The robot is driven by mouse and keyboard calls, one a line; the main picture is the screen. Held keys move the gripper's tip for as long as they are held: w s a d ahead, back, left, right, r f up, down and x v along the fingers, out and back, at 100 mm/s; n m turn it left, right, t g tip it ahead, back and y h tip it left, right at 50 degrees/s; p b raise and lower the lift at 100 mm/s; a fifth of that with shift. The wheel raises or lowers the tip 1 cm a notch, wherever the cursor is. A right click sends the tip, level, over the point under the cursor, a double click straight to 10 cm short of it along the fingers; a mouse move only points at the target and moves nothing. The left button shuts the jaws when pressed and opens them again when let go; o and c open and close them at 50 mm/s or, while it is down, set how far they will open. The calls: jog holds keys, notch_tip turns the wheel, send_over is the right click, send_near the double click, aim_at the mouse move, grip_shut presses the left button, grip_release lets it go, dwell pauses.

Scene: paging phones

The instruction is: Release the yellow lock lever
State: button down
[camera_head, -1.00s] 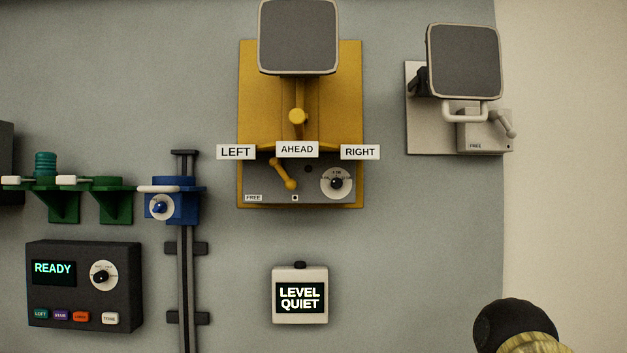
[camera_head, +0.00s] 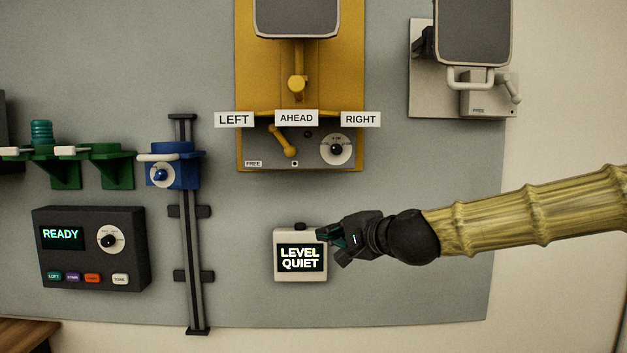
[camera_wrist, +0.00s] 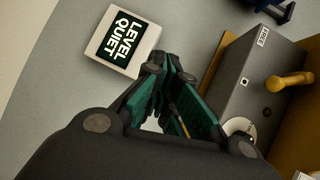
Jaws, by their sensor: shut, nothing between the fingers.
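The yellow lock lever (camera_head: 283,141) sits on the grey front of the yellow unit (camera_head: 354,70), slanting down to the right from its pivot. A small FREE label (camera_head: 253,164) is at the lower left of that front. In the wrist view the lever (camera_wrist: 290,82) shows at the right. My gripper (camera_head: 325,238) is shut and empty. In the head view it is below and right of the lever, overlapping the right edge of the LEVEL QUIET box (camera_head: 286,275). I cannot tell whether it touches the box. It is apart from the lever.
A dial (camera_head: 335,149) is right of the lever, with LEFT, AHEAD and RIGHT signs (camera_head: 297,118) above. A blue bracket (camera_head: 180,172) on a rail and a READY console (camera_head: 92,250) are to the left. A pale unit (camera_head: 423,90) is at upper right.

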aim_at(282, 139)
jog(key=s+d+r+t+y, duration=0.1)
jog(key=s+r, duration=0.2)
jog(key=r, duration=1.4)
jog(key=shift+d+m+t+y+p, duration=0.3)
jog(key=shift+d+m+t, duration=0.1)
jog(key=shift+a+r, duration=0.1)
jog(key=shift+r, duration=0.05)
jog(key=shift+p+x, duration=1.7)
jog(key=shift+x, duration=3.2)
jog(key=shift+f+b, duration=0.3)
jog(key=shift+b, duration=0.2)
jog(key=shift+f+b, duration=0.1)
jog(key=shift+b, duration=0.2)
jog(key=shift+w, duration=0.1)
